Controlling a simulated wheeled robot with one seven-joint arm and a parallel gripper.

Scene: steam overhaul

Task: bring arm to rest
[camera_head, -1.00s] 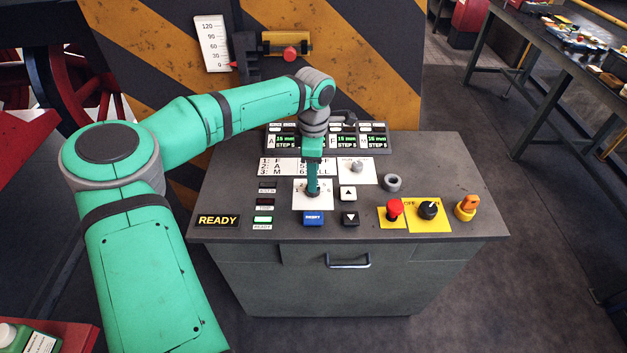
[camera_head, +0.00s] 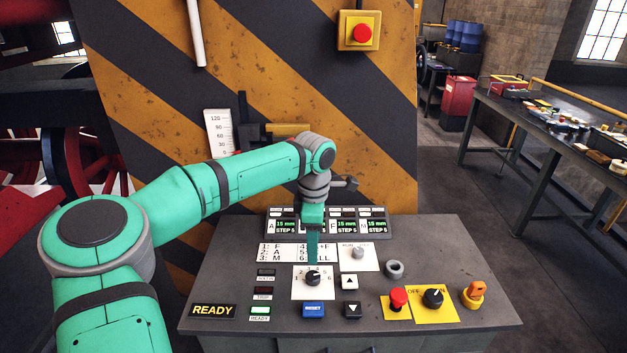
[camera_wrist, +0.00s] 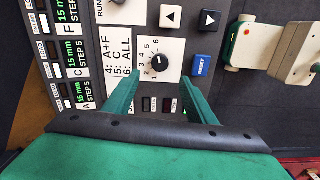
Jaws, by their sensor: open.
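My gripper (camera_head: 312,250) is at the end of my green arm, above the control console (camera_head: 230,262), pointing down. In the wrist view its two green fingers (camera_wrist: 154,98) stand apart with nothing between them. The black rotary selector knob (camera_head: 313,278) sits on a white plate numbered 1 to 6, just in front of the fingers in the head view. In the wrist view the knob (camera_wrist: 159,63) lies beyond the fingertips, clear of them.
The console also carries a blue RESET button (camera_head: 313,310), a red button (camera_head: 398,298), a black switch (camera_head: 433,298), an orange key-like knob (camera_head: 472,294) and a display row (camera_head: 372,226). A striped panel (camera_head: 380,130) stands behind. A workbench (camera_head: 545,115) is at right.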

